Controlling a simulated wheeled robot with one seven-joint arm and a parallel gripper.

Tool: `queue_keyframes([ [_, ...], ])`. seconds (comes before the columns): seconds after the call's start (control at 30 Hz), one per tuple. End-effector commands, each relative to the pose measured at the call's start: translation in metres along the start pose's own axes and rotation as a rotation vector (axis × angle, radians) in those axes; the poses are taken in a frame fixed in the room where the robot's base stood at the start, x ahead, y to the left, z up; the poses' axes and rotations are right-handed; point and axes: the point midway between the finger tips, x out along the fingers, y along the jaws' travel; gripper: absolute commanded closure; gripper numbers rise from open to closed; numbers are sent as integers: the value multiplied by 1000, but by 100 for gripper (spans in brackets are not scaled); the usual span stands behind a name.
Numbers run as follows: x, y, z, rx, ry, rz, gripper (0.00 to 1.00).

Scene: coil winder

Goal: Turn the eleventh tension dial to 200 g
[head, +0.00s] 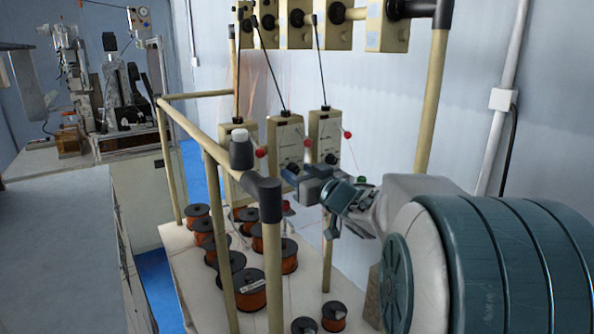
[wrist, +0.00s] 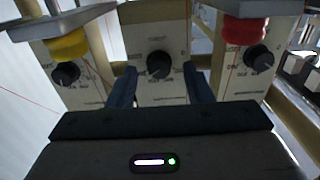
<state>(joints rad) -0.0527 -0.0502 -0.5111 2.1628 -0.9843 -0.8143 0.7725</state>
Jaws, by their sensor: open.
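Several beige tension units with black dials stand in a row. In the wrist view, a black dial (wrist: 160,64) on the middle unit lies between the two dark blue fingers of my gripper (wrist: 160,84), with a gap on each side. The fingers are open, and I cannot tell whether their tips reach the dial's depth. Its scale marks are too small to read. In the head view my gripper (head: 298,174) is at the lower front of a tension unit (head: 286,142). I see no number showing which dial is the eleventh.
Neighbouring dials sit left (wrist: 66,74) and right (wrist: 258,57) in the wrist view, below yellow and red parts. Copper wire spools (head: 250,290) stand on a white table below. A beige pipe frame (head: 272,260) stands left of my arm. Thin wires rise from the units.

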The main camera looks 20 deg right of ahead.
Motion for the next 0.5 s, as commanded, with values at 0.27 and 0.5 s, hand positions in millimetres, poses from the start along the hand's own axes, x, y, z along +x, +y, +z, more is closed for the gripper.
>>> queue_keyframes([
  [0.27, 6, 0, 0, 0, 0, 0, 54],
  [0.5, 5, 0, 0, 0, 0, 0, 90],
])
